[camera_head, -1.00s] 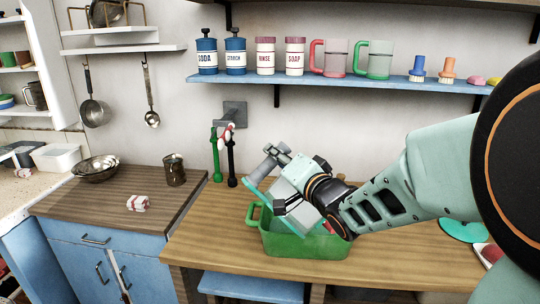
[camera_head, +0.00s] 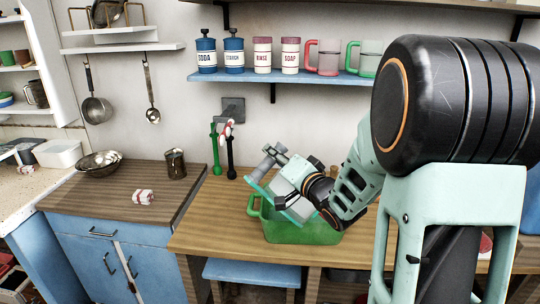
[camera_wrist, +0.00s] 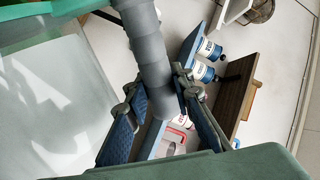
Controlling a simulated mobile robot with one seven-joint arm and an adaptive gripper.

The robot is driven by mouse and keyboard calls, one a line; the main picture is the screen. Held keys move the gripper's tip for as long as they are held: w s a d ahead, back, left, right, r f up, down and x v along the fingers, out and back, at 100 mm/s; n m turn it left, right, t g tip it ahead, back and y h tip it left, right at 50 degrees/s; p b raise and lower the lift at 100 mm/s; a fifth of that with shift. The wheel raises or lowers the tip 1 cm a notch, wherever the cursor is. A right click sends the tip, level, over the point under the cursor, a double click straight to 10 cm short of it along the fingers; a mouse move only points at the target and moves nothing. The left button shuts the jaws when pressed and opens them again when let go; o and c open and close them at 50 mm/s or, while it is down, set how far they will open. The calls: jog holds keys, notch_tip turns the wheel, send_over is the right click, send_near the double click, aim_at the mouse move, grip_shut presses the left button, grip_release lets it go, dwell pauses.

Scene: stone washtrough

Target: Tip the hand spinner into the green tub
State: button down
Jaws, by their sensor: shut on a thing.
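The hand spinner, with a grey shaft (camera_head: 263,167), a teal edge and a pale body, is tilted over the green tub (camera_head: 310,234) in the head view. The tub stands on the wooden worktop, and its inside is mostly hidden by the spinner and my gripper. My gripper (camera_head: 287,182) is shut on the spinner above the tub. In the wrist view, the blue-padded fingers of my gripper (camera_wrist: 163,108) close on either side of the grey shaft (camera_wrist: 148,45). The spinner's pale body (camera_wrist: 50,105) and teal rim fill the left. I cannot see whether anything is inside it.
Green and red-and-white taps (camera_head: 226,135) stand behind the worktop (camera_head: 205,215). A shelf (camera_head: 270,78) with jars and mugs runs above. A blue stool (camera_head: 250,272) is below.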

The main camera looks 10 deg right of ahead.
aim_at(260, 176)
jog(key=shift+n, duration=0.9)
jog(key=a+f+b, duration=0.1)
jog(key=b, duration=0.1)
jog(key=s+a+f+b, duration=0.1)
jog(key=f+b, duration=0.1)
jog(key=shift+a+f+b, duration=0.1)
jog(key=shift+a+b, duration=0.25)
jog(key=a+n+b, duration=0.1)
jog(key=b, duration=0.1)
jog(key=a+f+b, duration=0.1)
jog(key=shift+s+f+n+b, duration=0.1)
jog(key=shift+s+n+b, duration=0.15)
jog(key=shift+n+b, duration=0.15)
jog(key=shift+a, duration=0.1)
jog(key=shift+a+p, duration=0.1)
jog(key=shift+p, duration=0.25)
